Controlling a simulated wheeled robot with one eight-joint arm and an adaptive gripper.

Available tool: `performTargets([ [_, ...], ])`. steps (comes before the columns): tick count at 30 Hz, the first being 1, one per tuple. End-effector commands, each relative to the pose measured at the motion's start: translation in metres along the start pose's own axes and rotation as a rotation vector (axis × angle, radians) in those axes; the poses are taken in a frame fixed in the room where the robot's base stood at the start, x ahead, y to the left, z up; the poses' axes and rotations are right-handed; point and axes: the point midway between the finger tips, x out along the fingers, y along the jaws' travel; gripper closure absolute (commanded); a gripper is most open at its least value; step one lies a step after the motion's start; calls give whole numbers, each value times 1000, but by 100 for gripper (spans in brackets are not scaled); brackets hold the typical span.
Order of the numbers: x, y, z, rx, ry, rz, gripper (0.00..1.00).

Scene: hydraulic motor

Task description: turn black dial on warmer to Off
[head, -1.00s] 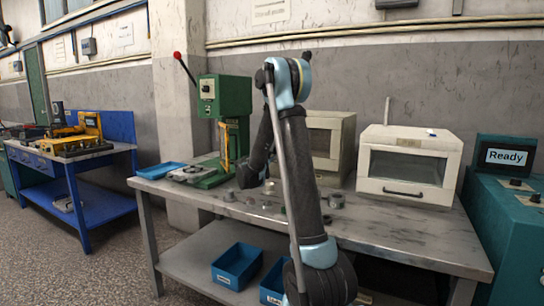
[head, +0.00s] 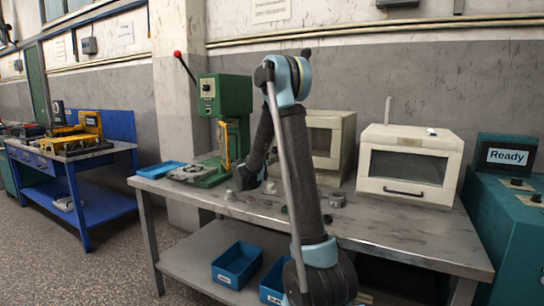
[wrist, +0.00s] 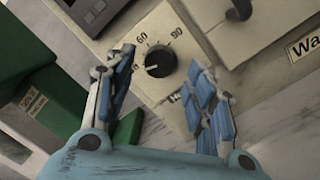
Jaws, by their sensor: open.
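The warmer (head: 325,138) is the beige box on the grey bench, partly hidden behind my arm in the head view. Its black dial (wrist: 160,61) shows in the wrist view on a cream panel (wrist: 165,22) with 60 and 90 printed around it. A pale mark on the dial points toward the lower left. The Off mark cannot be made out. My gripper (wrist: 162,58) is open, with its blue-padded fingers to the left and right of the dial in the picture. I cannot tell whether either finger touches it. In the head view my gripper (head: 246,180) is small and dark.
A green press (head: 225,125) stands left of my gripper, and its green body shows at left in the wrist view. A white oven (head: 410,165) stands to the right of the warmer. Small metal parts lie on the bench (head: 400,230).

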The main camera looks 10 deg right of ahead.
Motion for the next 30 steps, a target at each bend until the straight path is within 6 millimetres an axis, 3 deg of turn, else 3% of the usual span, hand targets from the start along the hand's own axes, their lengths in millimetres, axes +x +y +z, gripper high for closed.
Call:
performTargets([
  [9,-62,0,-2,0,4,1,50],
  [15,-88,0,-2,1,4,1,50],
  [30,-98,-1,-2,0,2,0,50],
])
